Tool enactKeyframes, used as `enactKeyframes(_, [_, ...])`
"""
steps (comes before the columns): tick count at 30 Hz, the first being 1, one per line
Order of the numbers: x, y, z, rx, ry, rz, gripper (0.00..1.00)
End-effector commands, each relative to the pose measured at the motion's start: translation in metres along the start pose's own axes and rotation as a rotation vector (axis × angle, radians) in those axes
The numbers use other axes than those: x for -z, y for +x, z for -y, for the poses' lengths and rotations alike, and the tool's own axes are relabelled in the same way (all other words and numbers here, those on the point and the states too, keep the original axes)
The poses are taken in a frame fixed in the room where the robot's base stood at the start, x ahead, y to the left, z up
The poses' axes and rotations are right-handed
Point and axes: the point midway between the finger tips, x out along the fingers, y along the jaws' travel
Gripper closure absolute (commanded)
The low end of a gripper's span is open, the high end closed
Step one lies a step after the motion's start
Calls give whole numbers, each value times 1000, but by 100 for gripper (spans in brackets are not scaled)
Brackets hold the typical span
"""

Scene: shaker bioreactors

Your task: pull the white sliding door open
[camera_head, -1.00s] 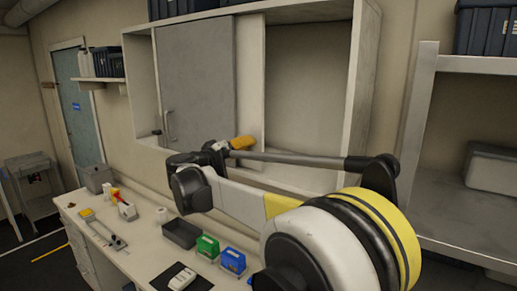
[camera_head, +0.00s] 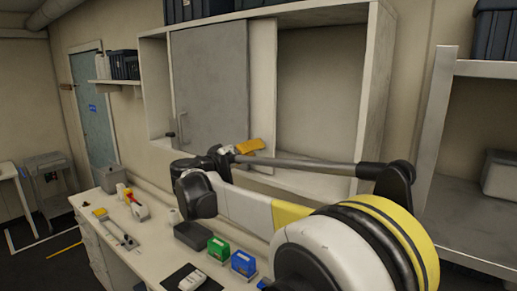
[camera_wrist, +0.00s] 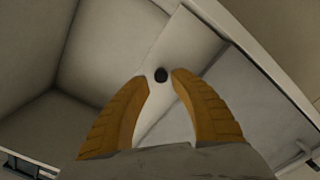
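The white sliding door (camera_head: 263,88) shows as a narrow upright strip beside the grey door in the wall cabinet. My gripper (camera_head: 256,145) is in front of the lower part of the cabinet. I cannot tell whether the tips reach the knob in depth.
The grey sliding door (camera_head: 211,80) covers the cabinet's left-middle part. The compartment to the right (camera_head: 320,90) is open and empty. A bench (camera_head: 150,245) below holds a dark tray (camera_head: 192,236), a green box (camera_head: 218,250) and a blue box (camera_head: 243,264). A metal shelf (camera_head: 470,205) stands at right.

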Motion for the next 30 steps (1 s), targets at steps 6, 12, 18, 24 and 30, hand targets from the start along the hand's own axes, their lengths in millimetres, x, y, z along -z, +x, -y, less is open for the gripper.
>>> enactKeyframes(6, [1,-51,0,2,0,-3,72])
enactKeyframes(12, [0,-85,-1,1,0,-2,72])
enactKeyframes(18, [0,-97,-1,-1,0,0,72])
enactKeyframes(24, [0,-97,-1,-1,0,0,72])
enactKeyframes(30, [-31,-82,-4,28,-14,49,72])
